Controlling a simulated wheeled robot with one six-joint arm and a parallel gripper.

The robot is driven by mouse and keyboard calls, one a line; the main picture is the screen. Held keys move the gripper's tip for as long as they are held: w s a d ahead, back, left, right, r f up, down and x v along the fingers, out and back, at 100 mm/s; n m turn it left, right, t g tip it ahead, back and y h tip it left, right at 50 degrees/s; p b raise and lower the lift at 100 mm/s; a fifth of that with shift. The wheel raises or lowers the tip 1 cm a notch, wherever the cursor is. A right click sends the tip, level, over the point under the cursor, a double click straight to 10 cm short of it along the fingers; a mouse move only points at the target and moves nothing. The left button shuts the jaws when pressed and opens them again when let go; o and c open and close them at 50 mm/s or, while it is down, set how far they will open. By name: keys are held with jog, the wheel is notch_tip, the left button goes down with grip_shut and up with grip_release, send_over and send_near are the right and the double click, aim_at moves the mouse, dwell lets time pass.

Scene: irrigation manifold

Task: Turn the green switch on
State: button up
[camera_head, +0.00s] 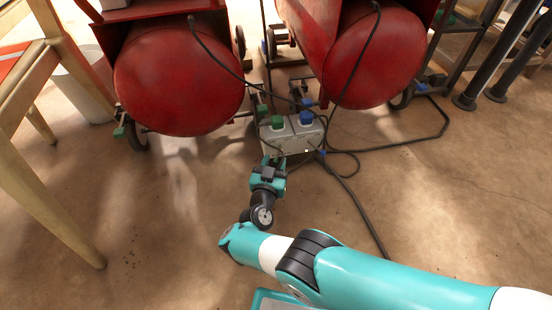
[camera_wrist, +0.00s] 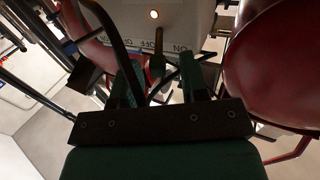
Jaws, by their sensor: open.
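A light grey box (camera_head: 292,138) with a green-topped part (camera_head: 278,122) and a blue-topped part (camera_head: 306,117) stands on the floor between two red tanks. My gripper (camera_head: 271,161) is at the box's front left, below the green-topped part. In the wrist view the box face (camera_wrist: 185,18) appears upside down, with OFF and ON labels and a small glowing light (camera_wrist: 154,14). My gripper (camera_wrist: 158,78) is open there, and a thin dark lever (camera_wrist: 158,62) shows between its fingers. I cannot tell whether they touch it, nor see its colour or setting clearly.
Red tanks (camera_head: 178,80) (camera_head: 375,60) flank the box closely. Black hoses (camera_head: 365,215) run over and around it and across the floor. A wooden table (camera_head: 45,185) stands at left. The floor (camera_head: 150,230) in front is mostly clear.

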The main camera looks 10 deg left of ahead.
jog(key=s+p, duration=0.2)
jog(key=s, duration=0.4)
dwell(0.3)
